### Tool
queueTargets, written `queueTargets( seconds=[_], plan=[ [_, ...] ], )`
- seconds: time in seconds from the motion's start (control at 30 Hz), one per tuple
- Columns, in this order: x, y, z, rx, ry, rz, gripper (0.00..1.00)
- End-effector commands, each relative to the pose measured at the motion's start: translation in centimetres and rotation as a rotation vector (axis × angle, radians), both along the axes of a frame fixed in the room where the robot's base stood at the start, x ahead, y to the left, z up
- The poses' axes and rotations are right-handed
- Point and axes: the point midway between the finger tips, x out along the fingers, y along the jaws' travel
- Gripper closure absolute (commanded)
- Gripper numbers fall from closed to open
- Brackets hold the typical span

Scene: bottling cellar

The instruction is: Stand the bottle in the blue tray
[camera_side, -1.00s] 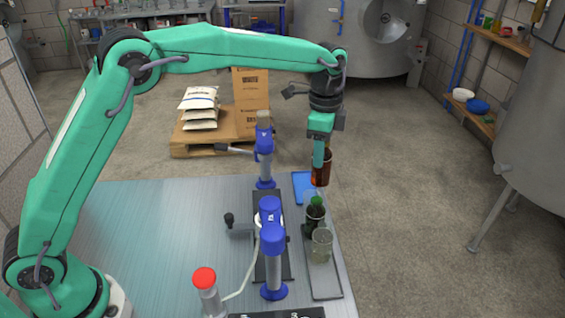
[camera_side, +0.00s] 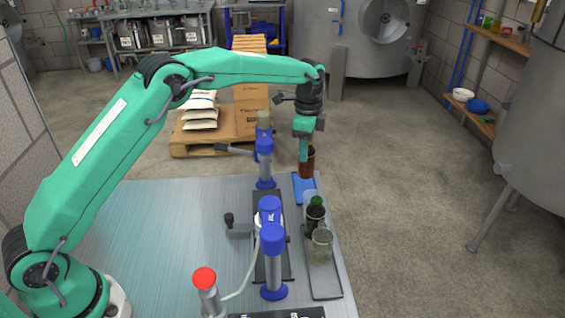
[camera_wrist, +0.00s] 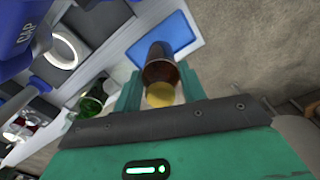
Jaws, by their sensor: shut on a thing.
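A brown bottle (camera_side: 307,163) is held upright by my gripper (camera_side: 304,150), which is shut on it. In the side view the bottle is over the far part of the blue tray (camera_side: 304,190). I cannot tell for sure whether its base touches the tray. In the wrist view the brown bottle (camera_wrist: 160,72) sits between the fingers of my gripper (camera_wrist: 158,90), with its yellowish top towards the camera. The blue tray (camera_wrist: 178,38) shows beyond it, partly hidden by the bottle.
A dark green bottle (camera_side: 314,216) and a clear glass jar (camera_side: 321,245) stand on a grey tray (camera_side: 325,287) nearer the camera. Blue-topped bench devices (camera_side: 272,245) stand to the left. The table's right edge is close to the trays.

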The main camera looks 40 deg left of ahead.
Motion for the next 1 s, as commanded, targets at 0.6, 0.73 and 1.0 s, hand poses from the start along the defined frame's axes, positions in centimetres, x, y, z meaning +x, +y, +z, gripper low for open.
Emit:
queueTargets(
  seconds=[0.6,0.73,1.0],
  plan=[
    [0.2,0.3,-3.4,0.000,0.000,0.000,0.93],
    [0.2,0.3,-4.1,-0.001,-0.001,0.000,0.93],
    [0.2,0.3,-4.2,0.000,-0.002,0.000,0.93]
  ],
)
